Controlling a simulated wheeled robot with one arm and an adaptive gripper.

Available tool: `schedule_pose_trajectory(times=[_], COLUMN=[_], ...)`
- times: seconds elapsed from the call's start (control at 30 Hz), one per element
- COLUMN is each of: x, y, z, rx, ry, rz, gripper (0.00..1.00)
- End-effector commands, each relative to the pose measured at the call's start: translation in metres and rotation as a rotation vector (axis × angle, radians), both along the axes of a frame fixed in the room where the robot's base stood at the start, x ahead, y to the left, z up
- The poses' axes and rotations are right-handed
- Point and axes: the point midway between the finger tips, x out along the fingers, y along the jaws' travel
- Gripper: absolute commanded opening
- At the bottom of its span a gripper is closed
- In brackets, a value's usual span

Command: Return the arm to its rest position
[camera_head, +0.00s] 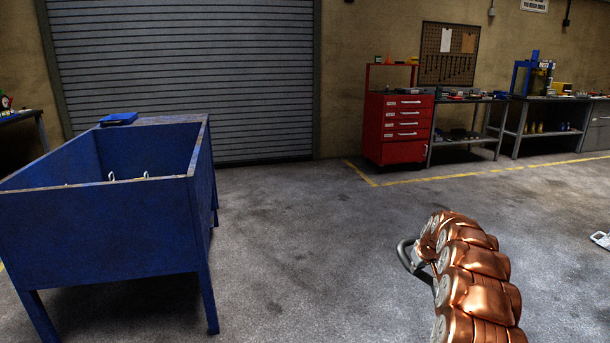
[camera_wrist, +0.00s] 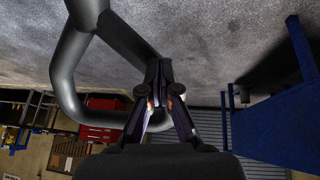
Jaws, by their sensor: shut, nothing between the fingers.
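My gripper (camera_wrist: 158,72) shows in the wrist view with its two dark fingers together and nothing between them. A grey tubular handle loop (camera_wrist: 65,75) lies just beyond and to the left of the fingers. The fingers overlap its right side, so I cannot tell whether they touch it. In the head view, the loop (camera_head: 405,257) shows beside my copper-coloured arm at the lower right. My gripper is hidden there, and what the handle is attached to is also hidden.
A blue open-topped bin on legs (camera_head: 110,235) stands at the left; its blue side (camera_wrist: 280,125) shows in the wrist view. A red drawer cabinet (camera_head: 385,145) and benches (camera_head: 550,100) line the back wall. A small metal item (camera_head: 601,240) lies at the right edge. The middle floor is clear.

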Motion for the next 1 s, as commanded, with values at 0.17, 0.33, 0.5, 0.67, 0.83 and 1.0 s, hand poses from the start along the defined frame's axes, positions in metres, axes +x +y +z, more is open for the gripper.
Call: schedule_pose_trajectory(times=[0.17, 0.33, 0.5, 0.67, 0.83, 1.0], x=[-0.028, -0.063, -0.104, -0.147, -0.198, -0.253], y=[0.044, 0.083, 0.118, 0.147, 0.171, 0.19], z=[0.029, 0.054, 0.077, 0.095, 0.111, 0.124], rx=[0.061, 0.106, 0.139, 0.159, 0.168, 0.169], ry=[0.047, 0.1, 0.158, 0.216, 0.281, 0.35], rz=[0.019, 0.036, 0.052, 0.062, 0.065, 0.062], gripper=[0.0, 0.0, 0.0, 0.0, 0.0, 0.0])
